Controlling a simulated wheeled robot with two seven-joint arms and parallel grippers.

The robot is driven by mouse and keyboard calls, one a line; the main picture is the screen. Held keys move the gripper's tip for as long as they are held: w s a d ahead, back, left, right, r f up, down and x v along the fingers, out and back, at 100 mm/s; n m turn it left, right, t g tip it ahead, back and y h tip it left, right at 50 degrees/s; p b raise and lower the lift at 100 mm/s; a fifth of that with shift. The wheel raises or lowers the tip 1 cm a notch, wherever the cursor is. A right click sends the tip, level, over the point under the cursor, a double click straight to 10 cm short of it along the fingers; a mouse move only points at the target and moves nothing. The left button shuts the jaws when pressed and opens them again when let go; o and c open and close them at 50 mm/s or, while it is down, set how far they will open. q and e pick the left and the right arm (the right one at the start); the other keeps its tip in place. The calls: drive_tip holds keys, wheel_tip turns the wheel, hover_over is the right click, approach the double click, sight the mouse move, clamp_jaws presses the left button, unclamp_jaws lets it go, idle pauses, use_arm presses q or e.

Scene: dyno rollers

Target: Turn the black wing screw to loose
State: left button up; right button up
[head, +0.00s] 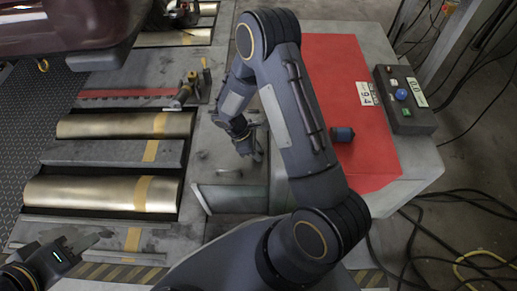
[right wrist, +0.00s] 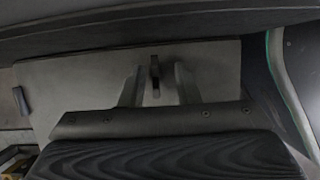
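The black wing screw (right wrist: 155,75) shows in the right wrist view as a small dark upright piece. It lies between the two grey fingers of my right gripper (right wrist: 157,86), with a gap visible on both sides. The fingers stand apart and do not appear to touch it. In the head view my right gripper (head: 250,155) points down over the grey plate right of the rollers, and I cannot make out the screw there. My left gripper (head: 84,242) is at the lower left, over the edge by the front roller; its finger gap is unclear.
Brass rollers (head: 105,193) lie at the left. A metal clamp-like fitting (head: 187,88) stands behind. Cables (head: 425,235) lie on the floor.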

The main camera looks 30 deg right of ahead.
drive_tip(key=p+v, duration=0.3)
drive_tip(key=v, duration=0.5)
drive_tip(key=shift+s, duration=0.1)
idle(0.4)
wheel_tip(320, 180, up, 9)
drive_tip(key=m+t+y, duration=0.1)
drive_tip(key=m+y, duration=0.1)
drive_tip(key=m, duration=0.2)
hover_over(249, 158)
drive_tip(key=s+d, duration=0.1)
drive_tip(key=s, duration=0.1)
drive_tip(key=s+a+r+m+t+y, duration=0.3)
drive_tip(key=s+r+m+t+y, duration=0.35)
drive_tip(key=s+r, duration=0.85)
wheel_tip(249, 158, up, 32)
drive_tip(key=m+t+h+p, duration=0.1)
drive_tip(key=m+p, duration=0.2)
drive_tip(key=p, duration=2.8)
drive_tip(key=shift+d, duration=0.2)
